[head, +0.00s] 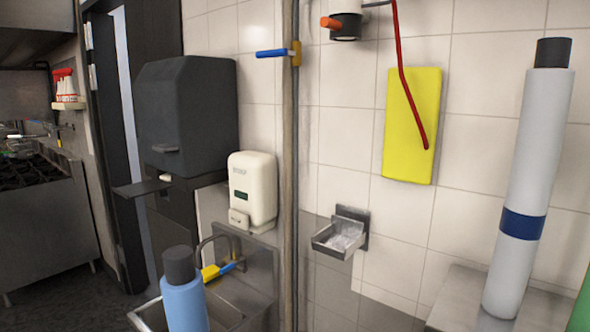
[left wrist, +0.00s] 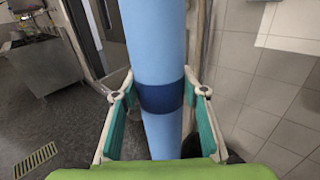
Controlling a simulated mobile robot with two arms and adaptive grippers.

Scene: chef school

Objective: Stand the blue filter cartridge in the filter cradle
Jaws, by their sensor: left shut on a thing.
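The blue filter cartridge (head: 185,303), light blue with a dark cap, stands upright at the bottom left of the head view, its lower part cut off by the frame. In the left wrist view the cartridge (left wrist: 155,40) runs between the fingers of my left gripper (left wrist: 160,92), which is shut on it around the dark blue band. My right gripper is in neither view. A small metal tray on a wall bracket (head: 335,241) is right of the cartridge; I cannot tell whether it is the filter cradle. No other clear cradle shows.
A grey-white cartridge (head: 530,180) with a blue band stands on a steel ledge (head: 470,292) at the right. A steel sink (head: 222,312) lies behind the blue cartridge. A vertical pipe (head: 289,130) and a soap dispenser (head: 252,188) stand nearby. A green thing (head: 581,308) shows at the right edge.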

